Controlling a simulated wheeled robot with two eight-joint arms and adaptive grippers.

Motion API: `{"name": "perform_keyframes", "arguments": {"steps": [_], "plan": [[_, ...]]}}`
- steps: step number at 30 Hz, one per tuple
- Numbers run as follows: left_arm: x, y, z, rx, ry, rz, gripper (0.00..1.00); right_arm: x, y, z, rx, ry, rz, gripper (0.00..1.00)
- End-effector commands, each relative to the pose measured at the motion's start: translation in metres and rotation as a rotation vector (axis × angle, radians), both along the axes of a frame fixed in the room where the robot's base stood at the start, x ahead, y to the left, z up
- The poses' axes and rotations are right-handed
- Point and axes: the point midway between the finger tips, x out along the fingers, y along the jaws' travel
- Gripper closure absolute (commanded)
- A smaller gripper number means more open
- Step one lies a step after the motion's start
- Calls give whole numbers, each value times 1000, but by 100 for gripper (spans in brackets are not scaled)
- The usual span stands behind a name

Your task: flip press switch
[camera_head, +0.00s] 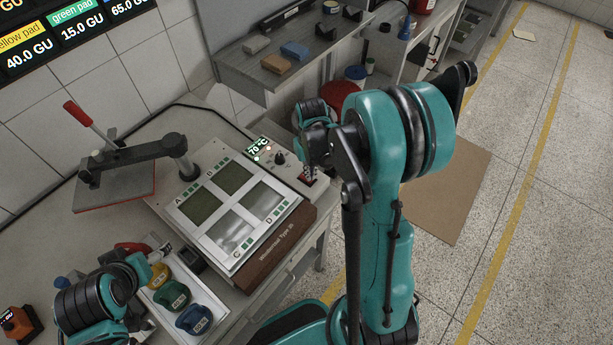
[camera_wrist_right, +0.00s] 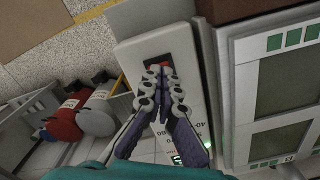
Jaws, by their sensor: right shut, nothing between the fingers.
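The press switch is on the light control panel beside the machine; its red part (camera_wrist_right: 163,60) shows just past my fingertips in the right wrist view. In the head view a bit of red (camera_head: 312,181) shows at the panel's front end, partly covered by my fingers. My right gripper (camera_head: 308,172) is shut and empty, with its tips over the switch; it also shows in the right wrist view (camera_wrist_right: 164,72). I cannot tell whether the tips touch the switch. My left gripper (camera_head: 140,322) is at the lower left, mostly hidden, and its fingers are unclear.
The panel has a lit display (camera_head: 258,145) and a black knob (camera_head: 280,158). The machine's plate (camera_head: 215,222) has four-sided pads lettered at the corners. A press with a red handle (camera_head: 78,113) stands to its left. Colored pots (camera_head: 173,295) stand in a white tray near my left arm.

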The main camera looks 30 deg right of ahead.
Motion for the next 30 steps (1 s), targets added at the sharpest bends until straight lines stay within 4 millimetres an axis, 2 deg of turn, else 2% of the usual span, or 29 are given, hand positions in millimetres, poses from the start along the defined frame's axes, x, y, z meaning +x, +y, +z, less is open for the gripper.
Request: {"name": "perform_keyframes", "arguments": {"steps": [16, 30], "plan": [[0, 0, -5, 0, 0, 0, 20, 0, 0, -5, 0, 0, 0, 100], [0, 0, 22, 0, 0, 0, 20, 0, 0, 31, 0, 0, 0, 100]]}}
